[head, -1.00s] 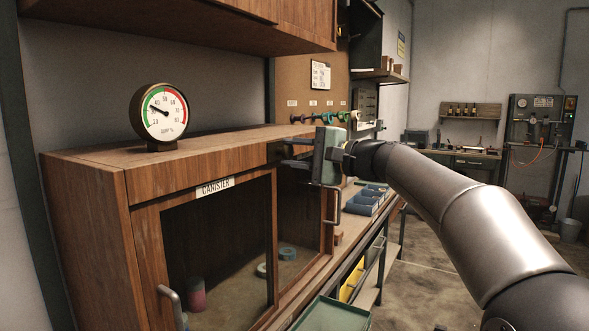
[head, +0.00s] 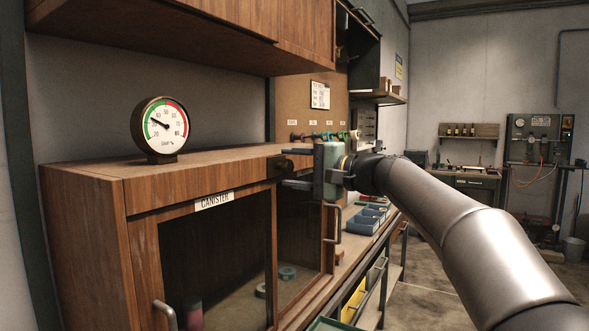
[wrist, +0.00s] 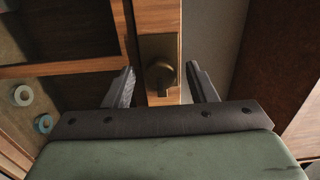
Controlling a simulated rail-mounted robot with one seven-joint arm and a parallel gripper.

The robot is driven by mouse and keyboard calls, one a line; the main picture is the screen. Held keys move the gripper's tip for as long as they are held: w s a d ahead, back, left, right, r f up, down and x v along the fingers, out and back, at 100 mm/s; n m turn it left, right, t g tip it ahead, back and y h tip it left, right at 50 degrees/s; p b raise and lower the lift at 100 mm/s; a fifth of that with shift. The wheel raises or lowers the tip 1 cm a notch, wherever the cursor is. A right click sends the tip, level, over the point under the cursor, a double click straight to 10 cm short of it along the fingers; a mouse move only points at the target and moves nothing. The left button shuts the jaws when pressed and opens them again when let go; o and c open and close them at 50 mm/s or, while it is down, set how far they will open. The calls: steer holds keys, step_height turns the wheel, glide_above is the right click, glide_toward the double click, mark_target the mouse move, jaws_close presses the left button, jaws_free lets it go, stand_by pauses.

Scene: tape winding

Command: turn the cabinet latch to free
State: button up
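The cabinet latch is a dark round knob (wrist: 161,76) on a plate on the wooden frame above the glass doors. In the head view the latch's dark plate (head: 276,166) shows at the cabinet's front top edge, partly hidden by my fingers. My gripper (head: 285,168) is at the latch, its fingers one above the other. In the wrist view my gripper (wrist: 160,67) is open, with one finger on each side of the knob and visible gaps between. Whether the fingertips reach past the knob's face is hard to tell.
The wooden cabinet (head: 82,220) has a CANISTER label (head: 214,200) and a dial gauge (head: 159,129) on top. Door handles (head: 166,314) stick out in front. A wall cabinet (head: 200,30) overhangs. Blue bins (head: 366,220) sit on the bench beyond; open floor lies at right.

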steer(key=v, duration=1.7)
steer(key=shift+d+b, duration=0.2)
steer(key=shift+b, duration=0.2)
steer(key=shift+a, duration=0.1)
steer(key=s+a+f+g+h+p, duration=0.2)
steer(key=s+a+f+h+p, duration=0.15)
steer(key=f+p, duration=0.2)
steer(key=s+a+f+g+h+p, duration=0.2)
steer(key=s+f+h+p, duration=0.15)
steer(key=f, duration=0.35)
steer(key=s+d+f+n+g+h+p, duration=0.2)
steer(key=s+d+f+n+h+p, duration=0.1)
steer(key=s+f, duration=0.4)
steer(key=s+d+f+n+g+h+p, duration=0.2)
steer(key=s+f+h+p, duration=0.3)
steer(key=s, duration=0.9)
step_height(320, 180, down, 2)
steer(key=shift+s+d+f+n+h+p, duration=0.1)
steer(key=shift+s+d+n+h+p, duration=0.15)
steer(key=shift+d+n+p, duration=0.4)
